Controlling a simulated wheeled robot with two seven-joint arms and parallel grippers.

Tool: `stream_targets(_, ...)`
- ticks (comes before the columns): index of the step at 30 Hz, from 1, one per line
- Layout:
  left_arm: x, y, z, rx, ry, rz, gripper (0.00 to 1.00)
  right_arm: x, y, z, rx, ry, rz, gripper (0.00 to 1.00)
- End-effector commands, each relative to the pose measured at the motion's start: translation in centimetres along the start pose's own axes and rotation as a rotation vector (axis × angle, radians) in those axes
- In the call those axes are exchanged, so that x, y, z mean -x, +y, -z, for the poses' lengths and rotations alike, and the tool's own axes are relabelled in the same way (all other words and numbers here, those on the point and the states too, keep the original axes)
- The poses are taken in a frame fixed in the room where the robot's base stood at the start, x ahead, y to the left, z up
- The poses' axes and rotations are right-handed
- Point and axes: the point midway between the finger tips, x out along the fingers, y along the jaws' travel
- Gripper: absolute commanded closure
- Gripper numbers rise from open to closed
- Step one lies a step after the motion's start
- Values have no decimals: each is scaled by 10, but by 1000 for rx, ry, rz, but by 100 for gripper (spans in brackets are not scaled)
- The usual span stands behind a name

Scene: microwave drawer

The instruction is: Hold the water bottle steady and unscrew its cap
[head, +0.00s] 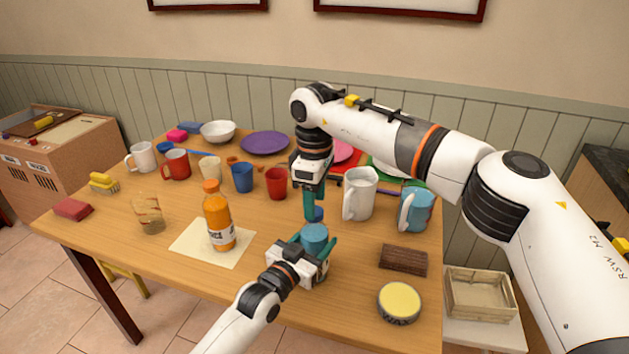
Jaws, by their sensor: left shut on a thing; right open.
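My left gripper (309,254) is shut on a blue-teal cylinder that looks like the water bottle (314,236), upright near the table's front middle. Its lower part is hidden behind the gripper. My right gripper (313,206) points straight down just behind and above it, with teal fingers. A small dark blue piece, perhaps the cap (319,214), shows beside the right fingertips. I cannot tell whether it touches the fingers or the bottle. The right gripper is open.
An orange juice bottle (218,222) stands on a pale napkin (188,243) to the left. A white pitcher (360,197) and a blue mug (416,212) stand to the right. A brown block (404,260) and a yellow-topped tin (399,301) lie front right. Several cups stand behind.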

Motion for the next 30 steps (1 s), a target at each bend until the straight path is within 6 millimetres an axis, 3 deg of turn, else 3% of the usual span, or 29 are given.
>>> stream_targets(6, 0, 0, 0, -1, 1, 0, 100, -19, 0, 0, 0, 1, 0, 49)
stream_targets(15, 0, 0, 1, -1, 2, 0, 100, -21, 0, 0, 1, 0, 1, 49)
stream_targets(23, 0, 0, 1, -1, 2, 0, 100, -21, 0, 0, 1, 0, 1, 91)
stream_targets(30, 0, 0, 1, -1, 2, 0, 100, -20, 0, 0, 63, 0, 1, 94)
